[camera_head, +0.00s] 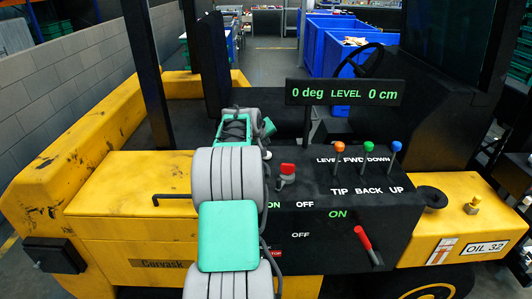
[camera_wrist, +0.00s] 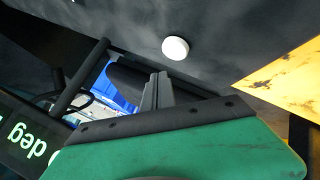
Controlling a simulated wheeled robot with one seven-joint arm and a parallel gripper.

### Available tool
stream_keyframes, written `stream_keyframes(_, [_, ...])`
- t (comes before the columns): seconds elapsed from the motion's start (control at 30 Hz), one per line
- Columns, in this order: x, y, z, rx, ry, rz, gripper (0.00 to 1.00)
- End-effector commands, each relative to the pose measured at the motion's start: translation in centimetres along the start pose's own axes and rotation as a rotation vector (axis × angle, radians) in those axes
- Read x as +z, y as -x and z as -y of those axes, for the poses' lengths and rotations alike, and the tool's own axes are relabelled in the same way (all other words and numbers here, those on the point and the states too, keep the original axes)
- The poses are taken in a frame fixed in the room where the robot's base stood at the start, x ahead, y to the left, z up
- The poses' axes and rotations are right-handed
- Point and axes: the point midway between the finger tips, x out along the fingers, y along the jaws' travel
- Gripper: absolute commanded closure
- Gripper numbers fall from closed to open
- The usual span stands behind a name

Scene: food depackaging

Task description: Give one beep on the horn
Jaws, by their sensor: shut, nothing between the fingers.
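A white round button (camera_wrist: 175,48) sits on a dark surface in the wrist view; no label on it is readable, so I cannot tell for sure that it is the horn. My gripper (camera_wrist: 157,76) is shut and empty, its grey fingers pointing toward the button's side of the picture. A gap shows between fingertips and button in that view; the true distance is unclear. In the head view my arm crosses the black console (camera_head: 340,190) and hides part of it. The fingertips cannot be made out there.
A red key-like knob (camera_head: 287,169), orange (camera_head: 338,148), green (camera_head: 369,146) and blue (camera_head: 396,146) levers, and a red-handled lever (camera_head: 363,238) stand on the console. A display (camera_head: 345,92) reads 0 deg, level, 0 cm. A steering wheel (camera_head: 368,58) and blue bins (camera_head: 328,45) lie behind.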

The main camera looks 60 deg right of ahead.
Motion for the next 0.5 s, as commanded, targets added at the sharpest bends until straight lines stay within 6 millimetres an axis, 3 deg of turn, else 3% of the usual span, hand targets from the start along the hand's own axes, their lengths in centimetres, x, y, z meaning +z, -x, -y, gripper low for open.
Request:
stream_keyframes(0.23, [-1.4,1.9,-1.4,0.000,0.000,0.000,1.00])
stream_keyframes(0.5, [-1.4,1.9,-1.4,0.000,0.000,0.000,1.00])
